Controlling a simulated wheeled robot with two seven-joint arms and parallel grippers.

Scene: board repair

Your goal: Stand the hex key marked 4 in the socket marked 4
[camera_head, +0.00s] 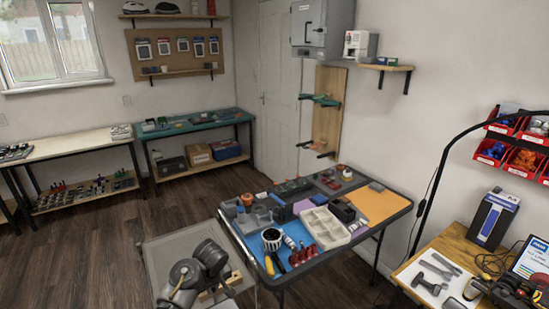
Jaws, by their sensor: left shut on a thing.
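My left gripper (229,281) is at the bottom of the head view, low over a light wooden block (212,294) on the grey table. It is shut on a thin thing, taken to be a hex key, that is too small and too covered by my arm to make out. The block is partly hidden by my left arm. The marks on the keys and sockets cannot be read from here, so I cannot tell which socket the gripper is over. My right gripper is not in view.
The grey table (165,248) is bare behind my arm. To its right stands a dark-edged table with a white divided tray (325,229), a dark cup (271,239), red-handled tools and an orange mat (380,204). A wooden bench (412,272) with tools is at the far right.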

